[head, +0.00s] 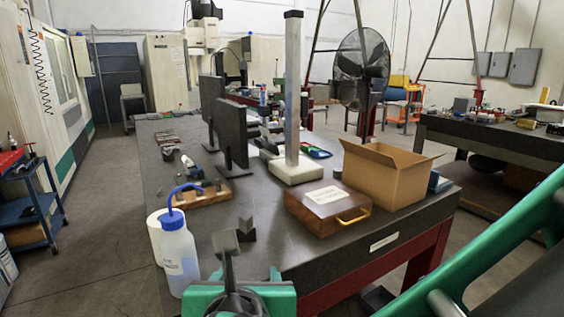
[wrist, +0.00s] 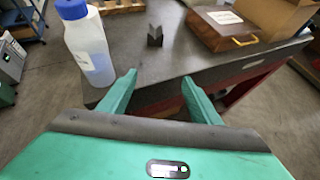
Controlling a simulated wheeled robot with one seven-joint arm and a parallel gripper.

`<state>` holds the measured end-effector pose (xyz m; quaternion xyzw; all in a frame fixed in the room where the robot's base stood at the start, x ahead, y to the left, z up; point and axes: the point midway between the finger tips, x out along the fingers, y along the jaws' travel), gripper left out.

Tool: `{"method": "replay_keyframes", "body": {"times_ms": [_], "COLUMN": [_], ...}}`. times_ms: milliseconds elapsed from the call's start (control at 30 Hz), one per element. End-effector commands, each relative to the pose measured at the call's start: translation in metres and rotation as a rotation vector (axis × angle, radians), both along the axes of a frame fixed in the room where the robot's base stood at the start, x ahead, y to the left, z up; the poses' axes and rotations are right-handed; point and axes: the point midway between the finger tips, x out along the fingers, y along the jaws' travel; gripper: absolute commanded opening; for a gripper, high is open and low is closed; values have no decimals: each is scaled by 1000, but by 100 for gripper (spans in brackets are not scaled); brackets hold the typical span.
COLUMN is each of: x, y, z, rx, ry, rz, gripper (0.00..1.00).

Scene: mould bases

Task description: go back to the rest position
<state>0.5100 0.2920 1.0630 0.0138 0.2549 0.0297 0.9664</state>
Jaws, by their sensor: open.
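My gripper shows in the wrist view (wrist: 160,78) with its two green fingers spread wide apart. Nothing is between the fingers. They are off the front edge of the dark table (wrist: 135,55), with the floor showing beyond them. In the head view my gripper is at the bottom centre, in front of the table's near end (head: 330,250), and partly hidden by its own dark wrist parts. The nearest things are a white bottle with a blue cap (head: 178,252) to its left and a small dark notched block (head: 247,226) beyond it.
A wooden case with a brass handle (head: 327,210) and an open cardboard box (head: 385,178) stand on the table's right. A tall grey column (head: 292,90) on a white base and dark upright plates (head: 232,135) stand farther back. Open floor (head: 85,250) lies left of the table.

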Motion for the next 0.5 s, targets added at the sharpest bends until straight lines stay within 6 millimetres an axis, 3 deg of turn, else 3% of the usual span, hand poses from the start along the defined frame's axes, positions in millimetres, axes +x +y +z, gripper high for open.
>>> {"method": "replay_keyframes", "body": {"times_ms": [267, 500], "x": [30, 61], "y": [-37, -99], "z": [-9, -20], "rx": [126, 293], "ry": [70, 137], "rz": [-190, -461], "gripper": [58, 58]}}
